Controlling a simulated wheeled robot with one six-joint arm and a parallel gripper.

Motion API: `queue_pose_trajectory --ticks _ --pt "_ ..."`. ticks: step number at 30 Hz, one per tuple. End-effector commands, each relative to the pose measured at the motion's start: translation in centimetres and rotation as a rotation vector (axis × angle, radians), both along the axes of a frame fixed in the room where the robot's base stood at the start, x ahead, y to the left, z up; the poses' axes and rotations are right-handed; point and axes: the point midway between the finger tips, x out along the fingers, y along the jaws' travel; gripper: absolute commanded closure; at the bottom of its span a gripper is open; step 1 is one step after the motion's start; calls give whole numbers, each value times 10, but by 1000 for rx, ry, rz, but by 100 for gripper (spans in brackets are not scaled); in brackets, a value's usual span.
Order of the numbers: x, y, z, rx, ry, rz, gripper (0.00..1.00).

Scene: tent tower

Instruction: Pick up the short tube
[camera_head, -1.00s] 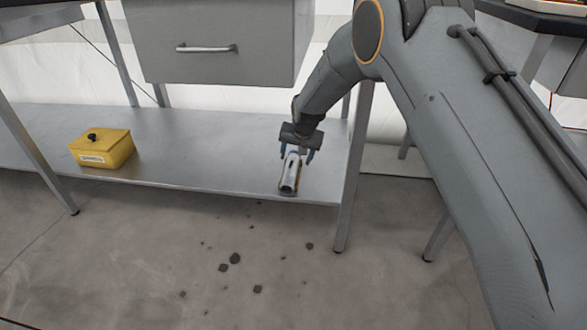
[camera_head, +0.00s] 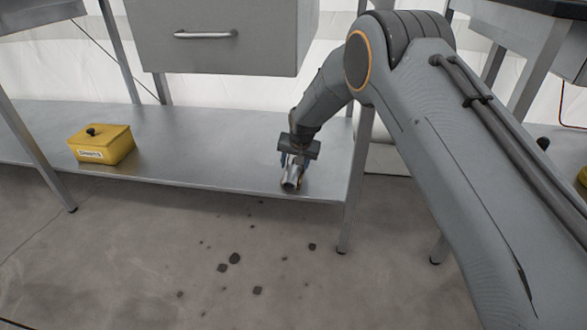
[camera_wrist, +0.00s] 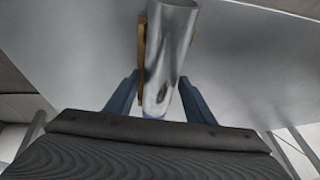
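The short tube (camera_head: 291,180) is a silvery metal cylinder at the front right end of the low metal shelf. In the wrist view the tube (camera_wrist: 168,45) runs away from me, its near end between my two blue fingers, with a tan strip along its left side. My gripper (camera_head: 294,163) is down over the tube in the head view, pointing at the shelf. In the wrist view my gripper (camera_wrist: 158,82) is open, with a finger on each side of the tube and small gaps showing. The tube's underside is hidden.
The low metal shelf (camera_head: 200,165) is bare between the tube and a yellow labelled box (camera_head: 102,145) with a black knob at left. A shelf leg (camera_head: 352,200) stands just right of my gripper. A grey drawer unit (camera_head: 215,45) hangs above.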

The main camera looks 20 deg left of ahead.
Motion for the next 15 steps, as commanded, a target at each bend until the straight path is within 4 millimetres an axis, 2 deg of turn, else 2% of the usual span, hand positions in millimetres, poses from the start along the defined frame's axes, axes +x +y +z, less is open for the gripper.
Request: queue_pose_trajectory --ticks 1,7,15 --pt "0 0 0 0 0 0 60" --pt "0 0 0 0 0 0 94" --pt "1 0 2 1 -2 0 95"
